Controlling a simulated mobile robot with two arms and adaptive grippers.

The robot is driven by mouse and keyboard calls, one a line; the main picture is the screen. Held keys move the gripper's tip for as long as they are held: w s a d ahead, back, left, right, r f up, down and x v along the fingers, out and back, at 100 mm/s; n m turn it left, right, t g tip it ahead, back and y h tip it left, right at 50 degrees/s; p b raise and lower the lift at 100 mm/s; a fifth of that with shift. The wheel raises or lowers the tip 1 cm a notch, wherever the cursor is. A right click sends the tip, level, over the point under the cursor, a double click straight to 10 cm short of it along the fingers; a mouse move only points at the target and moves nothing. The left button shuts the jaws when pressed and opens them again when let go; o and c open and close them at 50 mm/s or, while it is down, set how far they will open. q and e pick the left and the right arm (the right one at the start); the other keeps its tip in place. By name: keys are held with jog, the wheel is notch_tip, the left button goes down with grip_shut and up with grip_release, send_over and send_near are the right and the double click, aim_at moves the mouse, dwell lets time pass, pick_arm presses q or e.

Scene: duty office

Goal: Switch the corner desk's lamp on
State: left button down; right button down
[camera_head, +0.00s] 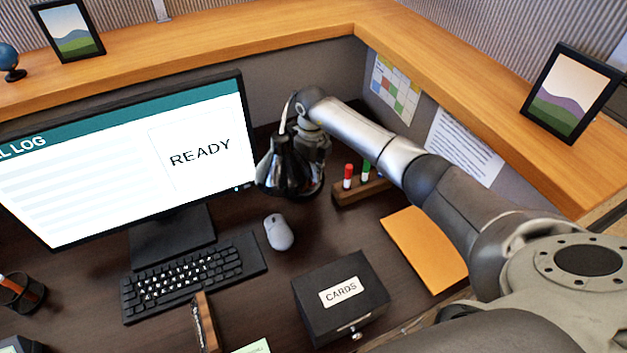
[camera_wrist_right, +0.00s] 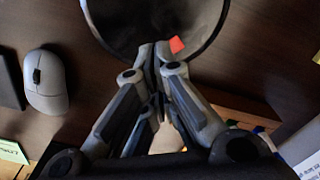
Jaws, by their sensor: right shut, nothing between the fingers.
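The desk lamp (camera_head: 281,172) has a dark, shiny cone-shaped shade and stands right of the monitor; no glow shows from it. My right gripper (camera_head: 314,150) points down just behind and right of the shade, partly hidden by it. In the right wrist view my right gripper (camera_wrist_right: 160,52) is shut and empty. Its fingertips are over the near edge of a round dark disc (camera_wrist_right: 125,22), which looks like the lamp's base. A small red piece (camera_wrist_right: 177,44) shows right beside the fingertips; whether they touch it I cannot tell. My left gripper is not in view.
The monitor (camera_head: 190,165) and keyboard (camera_head: 190,275) are left of the lamp, with the mouse (camera_head: 278,232) in front. A marker holder (camera_head: 362,190) stands close on the right. The black card box (camera_head: 340,297) and an orange folder (camera_head: 425,248) lie nearer. A raised wooden ledge (camera_head: 430,65) runs behind.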

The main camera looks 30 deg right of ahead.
aim_at(313, 182)
jog(key=shift+f+b, duration=1.05)
jog(key=shift+f, duration=0.2)
dwell(0.4)
jog(key=shift+r, duration=0.1)
jog(key=shift+r+p, duration=2.5)
jog(key=shift+r, duration=0.95)
jog(key=shift+s+f, duration=0.1)
